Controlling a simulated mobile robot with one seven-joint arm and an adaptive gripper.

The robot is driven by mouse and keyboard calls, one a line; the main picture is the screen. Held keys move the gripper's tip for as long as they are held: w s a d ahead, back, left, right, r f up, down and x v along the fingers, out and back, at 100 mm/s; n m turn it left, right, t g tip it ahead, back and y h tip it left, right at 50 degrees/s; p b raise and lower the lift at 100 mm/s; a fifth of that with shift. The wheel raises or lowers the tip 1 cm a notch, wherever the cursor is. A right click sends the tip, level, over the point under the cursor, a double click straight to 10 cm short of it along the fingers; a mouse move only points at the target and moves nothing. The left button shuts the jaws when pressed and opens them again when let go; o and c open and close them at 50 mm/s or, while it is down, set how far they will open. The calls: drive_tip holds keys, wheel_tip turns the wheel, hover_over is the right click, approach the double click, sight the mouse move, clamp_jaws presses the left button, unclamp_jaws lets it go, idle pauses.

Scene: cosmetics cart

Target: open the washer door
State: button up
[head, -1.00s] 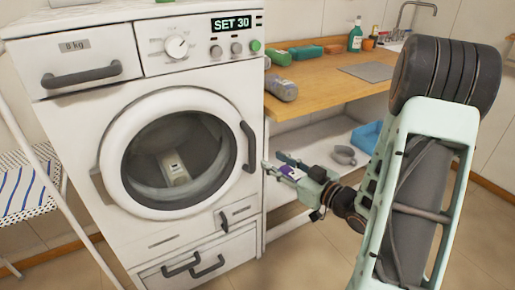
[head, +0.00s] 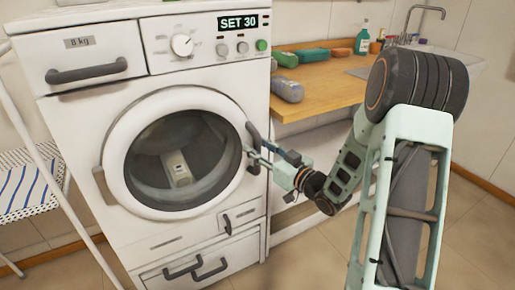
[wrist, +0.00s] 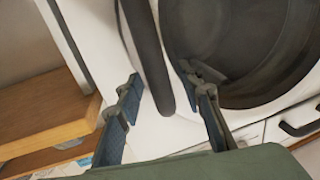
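The white washer (head: 60,130) stands at the left in the head view, with its round door (head: 118,140) shut. A dark curved handle (head: 253,132) is on the right of the door rim; in the wrist view the handle (wrist: 150,55) runs down between my fingers. My gripper (head: 256,152) is at this handle in the head view, partly covering it. In the wrist view my gripper (wrist: 162,80) is open, one finger on each side of the handle. A gap shows on the left side; contact on the right cannot be told.
Drawer handles (head: 210,269) are below. A wooden counter (head: 325,90) with bottles and a sink (head: 440,57) stands at the right. A drying rack (head: 30,190) stands at the left. Floor in front is partly free.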

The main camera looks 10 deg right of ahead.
drive_tip(key=shift+c, duration=0.3)
clamp_jaws()
drive_tip(key=shift+s, duration=0.1)
